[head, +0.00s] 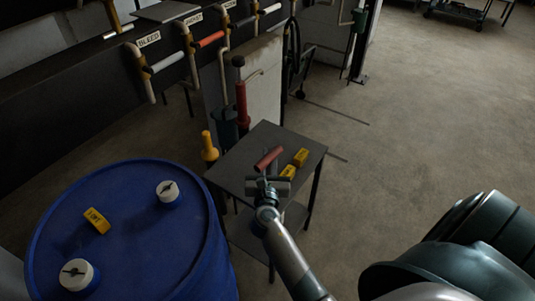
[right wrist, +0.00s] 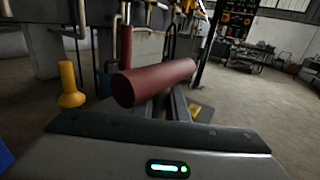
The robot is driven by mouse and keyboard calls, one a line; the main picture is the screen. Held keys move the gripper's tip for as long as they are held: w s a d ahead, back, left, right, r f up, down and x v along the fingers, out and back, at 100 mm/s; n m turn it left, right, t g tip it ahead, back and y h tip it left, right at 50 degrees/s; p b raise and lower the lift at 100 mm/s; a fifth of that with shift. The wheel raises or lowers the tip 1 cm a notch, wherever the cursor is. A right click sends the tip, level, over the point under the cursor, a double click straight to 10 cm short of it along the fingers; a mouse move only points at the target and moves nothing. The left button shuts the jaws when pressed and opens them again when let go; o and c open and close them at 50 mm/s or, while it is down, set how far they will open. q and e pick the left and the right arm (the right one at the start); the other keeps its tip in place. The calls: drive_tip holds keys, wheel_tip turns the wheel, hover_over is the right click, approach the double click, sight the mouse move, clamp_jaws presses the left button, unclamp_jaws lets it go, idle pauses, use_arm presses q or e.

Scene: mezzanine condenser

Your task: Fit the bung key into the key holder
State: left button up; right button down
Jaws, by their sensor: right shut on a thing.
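My right gripper (head: 267,184) is over the small dark table in the head view. It is shut on the bung key (head: 268,158), whose thick red bar-shaped handle lies slantwise beyond the fingers. The same red handle shows large in the right wrist view (right wrist: 152,82), above my right gripper's fingers (right wrist: 165,106). The lower part of the key is hidden or too small to make out. I cannot pick out the key holder with certainty. My left gripper is not in view.
Two yellow blocks (head: 300,157) (head: 288,172) lie on the small table (head: 240,170). A blue drum (head: 140,240) with white-capped bungs (head: 168,191) and a yellow tag (head: 97,220) stands at left. A yellow upright object (head: 209,146) stands beside the table. Floor at right is open.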

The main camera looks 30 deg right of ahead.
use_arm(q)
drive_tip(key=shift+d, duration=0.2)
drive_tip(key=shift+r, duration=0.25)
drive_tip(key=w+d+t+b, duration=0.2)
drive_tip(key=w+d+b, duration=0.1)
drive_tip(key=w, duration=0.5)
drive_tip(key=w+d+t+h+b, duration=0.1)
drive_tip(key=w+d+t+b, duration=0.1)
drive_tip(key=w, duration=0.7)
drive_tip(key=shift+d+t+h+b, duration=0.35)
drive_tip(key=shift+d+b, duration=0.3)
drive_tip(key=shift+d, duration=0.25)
use_arm(e)
drive_tip(key=shift+f, duration=4.15)
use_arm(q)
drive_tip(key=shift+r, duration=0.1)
use_arm(e)
drive_tip(key=c, duration=1.7)
unclamp_jaws()
drive_tip(key=shift+o, duration=0.2)
drive_tip(key=shift+a, duration=0.1)
